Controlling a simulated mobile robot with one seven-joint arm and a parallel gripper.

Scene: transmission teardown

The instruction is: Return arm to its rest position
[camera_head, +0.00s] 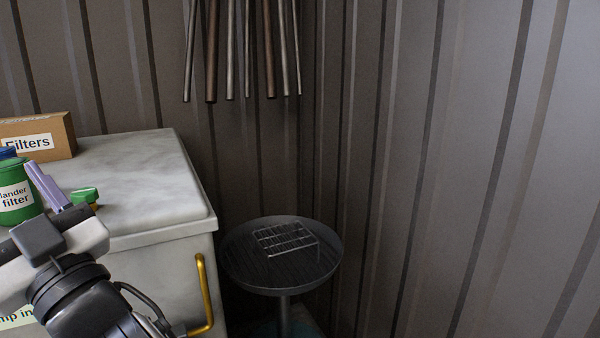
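My gripper (85,236) shows at the lower left, at the end of my dark arm. Its white body and a dark block on it are in front of the cabinet top. A slim purple-grey piece (48,187) sticks up beyond it; I cannot tell whether it is a finger or a separate tool. The fingertips are not clearly seen, so I cannot tell whether the gripper is open or holds anything.
A pale-topped cabinet (150,180) with a yellow handle (204,295) stands at left. On it are a "Filters" box (38,137), a green labelled can (14,196) and a small green item (84,195). A round dark stand (240,265) holds a wire rack (284,239). Rods (230,50) hang behind.

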